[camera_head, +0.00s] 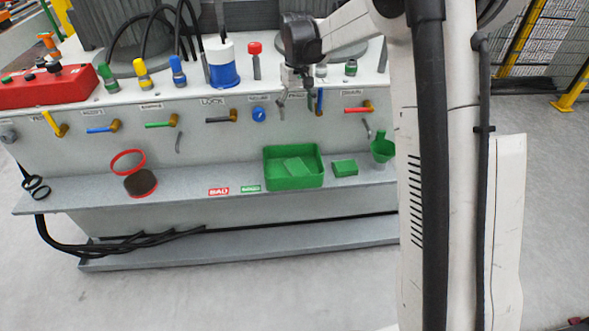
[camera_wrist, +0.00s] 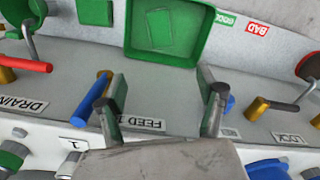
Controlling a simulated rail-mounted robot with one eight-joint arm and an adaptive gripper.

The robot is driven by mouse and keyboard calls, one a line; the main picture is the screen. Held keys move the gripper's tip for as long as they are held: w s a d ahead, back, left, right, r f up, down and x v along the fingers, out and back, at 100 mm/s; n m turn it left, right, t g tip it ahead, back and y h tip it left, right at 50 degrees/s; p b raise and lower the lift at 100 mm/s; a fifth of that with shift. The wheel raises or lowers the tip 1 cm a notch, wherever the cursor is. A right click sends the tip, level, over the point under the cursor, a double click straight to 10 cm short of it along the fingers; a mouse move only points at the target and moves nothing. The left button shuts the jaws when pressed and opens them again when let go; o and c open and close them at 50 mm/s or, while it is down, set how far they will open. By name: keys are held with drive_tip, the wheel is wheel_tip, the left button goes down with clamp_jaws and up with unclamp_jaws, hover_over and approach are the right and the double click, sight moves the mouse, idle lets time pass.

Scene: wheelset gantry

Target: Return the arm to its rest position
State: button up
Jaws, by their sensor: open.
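My gripper (camera_head: 295,78) is in front of the upper part of the grey machine panel (camera_head: 235,150) in the head view, with my arm reaching in from the right. In the wrist view my gripper (camera_wrist: 163,103) is open, its two dark fingers spread wide with nothing held between them. The FEED label (camera_wrist: 142,123) on the panel shows between them. A blue valve handle (camera_wrist: 90,100) lies close beside the left finger in the wrist view; whether they touch I cannot tell. In the head view this blue handle (camera_head: 319,102) is just right of my gripper.
A green tray (camera_head: 293,184), a green block (camera_head: 344,168) and a green funnel (camera_head: 382,149) are on the shelf. Coloured valve handles line the panel. A blue-and-white canister (camera_head: 223,70) and a red box (camera_head: 49,86) stand on top. The floor in front is clear.

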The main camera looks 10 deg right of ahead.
idle(0.3)
drive_tip(key=s+r+m+t, duration=0.1)
drive_tip(key=s+r+t, duration=0.1)
drive_tip(key=s+r, duration=0.55)
drive_tip(key=s+r+t, duration=0.1)
drive_tip(key=s+r, duration=0.4)
drive_tip(key=s, duration=0.6)
drive_tip(key=s+f+m+t, duration=0.2)
drive_tip(key=s+t, duration=0.2)
drive_tip(key=s, duration=1.5)
wheel_tip(320, 180, up, 12)
drive_tip(key=p, duration=1.2)
drive_tip(key=shift+w+p, duration=0.25)
drive_tip(key=shift+p, duration=0.1)
drive_tip(key=shift+d, duration=0.1)
